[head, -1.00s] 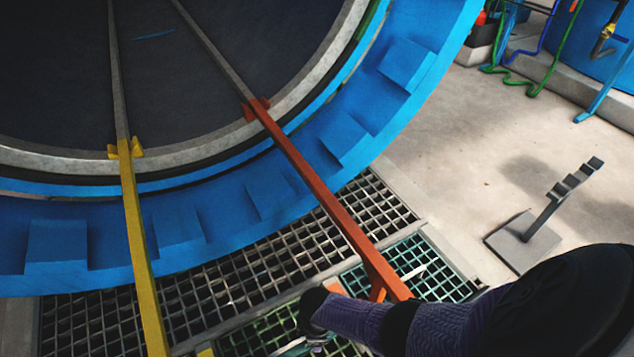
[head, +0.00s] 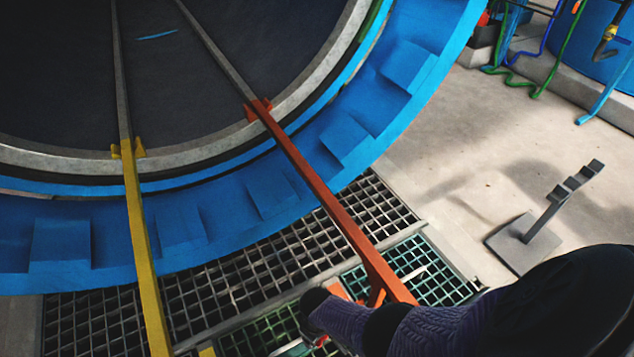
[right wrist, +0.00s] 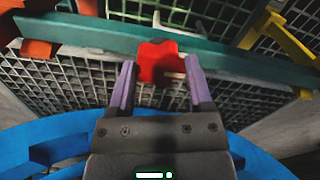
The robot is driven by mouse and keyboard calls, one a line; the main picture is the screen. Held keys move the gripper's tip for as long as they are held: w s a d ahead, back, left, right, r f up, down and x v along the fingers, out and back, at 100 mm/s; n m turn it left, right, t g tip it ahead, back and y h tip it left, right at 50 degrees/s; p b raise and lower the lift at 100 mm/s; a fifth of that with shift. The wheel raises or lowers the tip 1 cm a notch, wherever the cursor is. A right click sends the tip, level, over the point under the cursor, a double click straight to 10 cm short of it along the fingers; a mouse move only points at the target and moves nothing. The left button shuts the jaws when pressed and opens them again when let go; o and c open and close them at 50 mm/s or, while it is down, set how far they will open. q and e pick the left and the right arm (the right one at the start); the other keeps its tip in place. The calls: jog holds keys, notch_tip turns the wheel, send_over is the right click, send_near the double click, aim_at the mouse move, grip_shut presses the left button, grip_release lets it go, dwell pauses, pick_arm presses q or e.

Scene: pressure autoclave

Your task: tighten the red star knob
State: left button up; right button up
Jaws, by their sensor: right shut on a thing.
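The red star knob (right wrist: 158,62) shows in the right wrist view, in front of a teal bar (right wrist: 90,42). In the head view my right arm comes in from the lower right and reaches down beside the orange-red rail (head: 325,195). Its fingers and the knob cannot be made out clearly there. My left gripper is not in view.
The big blue ring (head: 345,140) of the vessel fills the upper left. A yellow rail (head: 145,260) runs down on the left. Floor grating (head: 260,270) lies below. A grey stand (head: 525,243) stands on open floor at right, with hoses (head: 570,40) behind.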

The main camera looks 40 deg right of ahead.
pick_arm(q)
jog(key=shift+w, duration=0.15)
pick_arm(e)
jog(key=shift+m, duration=0.3)
jog(key=o, duration=1.3)
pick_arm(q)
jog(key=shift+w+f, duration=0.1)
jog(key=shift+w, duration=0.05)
pick_arm(e)
jog(key=shift+r, duration=0.1)
jog(key=shift+r+p, duration=0.4)
pick_arm(q)
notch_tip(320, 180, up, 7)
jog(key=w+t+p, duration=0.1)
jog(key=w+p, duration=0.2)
jog(key=p, duration=0.4)
jog(key=shift+p, duration=0.3)
pick_arm(e)
notch_tip(320, 180, up, 9)
jog(key=shift+f, duration=0.1)
